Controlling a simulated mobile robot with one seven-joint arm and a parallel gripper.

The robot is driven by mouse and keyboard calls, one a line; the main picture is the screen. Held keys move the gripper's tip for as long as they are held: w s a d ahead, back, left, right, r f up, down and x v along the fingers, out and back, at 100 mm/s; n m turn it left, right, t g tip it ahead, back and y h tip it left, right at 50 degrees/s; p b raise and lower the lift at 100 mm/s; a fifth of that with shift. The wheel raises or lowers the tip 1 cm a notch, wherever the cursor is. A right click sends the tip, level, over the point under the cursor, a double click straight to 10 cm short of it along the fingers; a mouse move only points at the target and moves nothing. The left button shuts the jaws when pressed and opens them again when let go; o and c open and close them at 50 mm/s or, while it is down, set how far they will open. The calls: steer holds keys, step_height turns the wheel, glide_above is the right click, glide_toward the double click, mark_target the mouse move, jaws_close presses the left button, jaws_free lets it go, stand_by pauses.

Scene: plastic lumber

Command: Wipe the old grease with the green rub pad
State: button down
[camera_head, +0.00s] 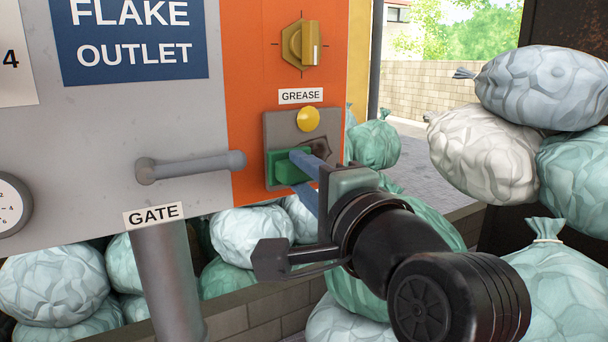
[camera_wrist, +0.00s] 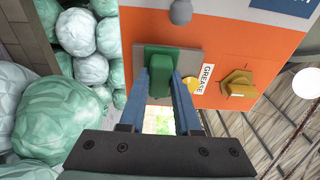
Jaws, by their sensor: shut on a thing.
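The green rub pad (camera_head: 290,167) is between the blue fingers of my gripper (camera_head: 303,176), up against a grey plate (camera_head: 275,126) on the orange panel. In the wrist view the pad (camera_wrist: 161,62) shows at the tips of my gripper (camera_wrist: 161,82), which is shut on it. A dark brown patch of old grease (camera_head: 322,148) shows on the plate just right of the pad, partly behind the fingers. The pad appears to touch the plate, though exact contact is hard to tell. A yellow round cap (camera_head: 308,119) sits above the pad, under the GREASE label (camera_head: 301,96).
A yellow knob (camera_head: 301,45) is higher on the orange panel. A grey gate handle (camera_head: 190,166) sticks out at the left, above a grey post (camera_head: 168,270). Several stuffed bags (camera_head: 485,160) are piled at the right and below the panel.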

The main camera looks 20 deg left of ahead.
steer(key=shift+x, duration=0.95)
steer(key=shift+a, duration=0.1)
steer(key=shift+w+d+p, duration=0.45)
steer(key=shift+w+d, duration=0.4)
steer(key=shift+w, duration=0.25)
steer(key=shift+w+d+p, duration=0.45)
steer(key=shift+w+d, duration=0.4)
steer(key=shift+w, duration=0.2)
steer(key=shift+w+d+p, duration=0.45)
steer(key=shift+w+d, duration=0.35)
steer(key=shift+w, duration=0.3)
steer(key=shift+r, duration=0.1)
steer(key=shift+s+a+p, duration=0.3)
steer(key=shift+s+a, duration=0.55)
steer(key=shift+s, duration=0.25)
steer(key=shift+s+a+p, duration=0.35)
steer(key=shift+s+a, duration=0.5)
steer(key=shift+s, duration=0.3)
steer(key=shift+s+a+p, duration=0.3)
steer(key=shift+s+a, duration=0.55)
steer(key=shift+s, duration=0.25)
steer(key=shift+w+r+p, duration=0.1)
steer(key=shift+r+p, duration=0.05)
steer(key=shift+p, duration=0.2)
steer(key=shift+w+d+p, duration=0.25)
steer(key=shift+w+d, duration=1.05)
steer(key=shift+w, duration=0.3)
steer(key=shift+w+d+p, duration=0.25)
steer(key=shift+w+d, duration=1.05)
steer(key=shift+w, duration=0.35)
